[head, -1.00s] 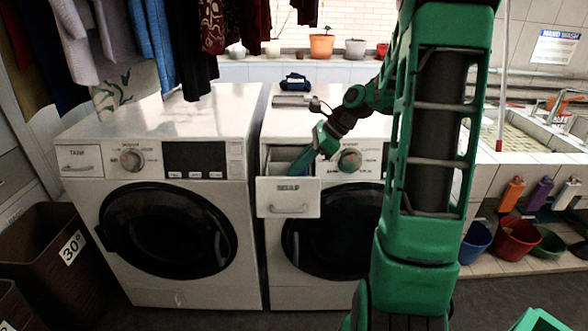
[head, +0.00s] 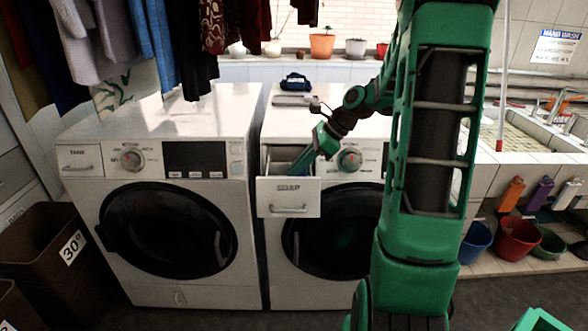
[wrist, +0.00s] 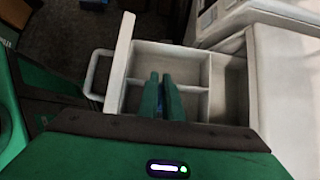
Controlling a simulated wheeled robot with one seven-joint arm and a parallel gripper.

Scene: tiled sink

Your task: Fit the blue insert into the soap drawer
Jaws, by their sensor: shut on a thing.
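The soap drawer (head: 288,198) is pulled open from the right-hand washing machine, its front marked SOAP. In the wrist view the drawer (wrist: 121,60) shows light inner walls and dividers forming several compartments. My gripper (head: 299,168) points down into the drawer from the upper right. In the wrist view my gripper (wrist: 161,90) has its two green fingers close together, reaching down near the dividers. A small bit of the blue insert (wrist: 160,103) shows between the fingers; the rest is hidden by them. I cannot tell how deep the insert sits or whether it touches a divider.
The machine's dial (head: 349,160) is just right of the gripper. A dark blue item (head: 294,82) and a flat grey item (head: 291,101) lie on the machine top. The left machine (head: 168,215) has its drawer shut. Clothes (head: 155,45) hang above it.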

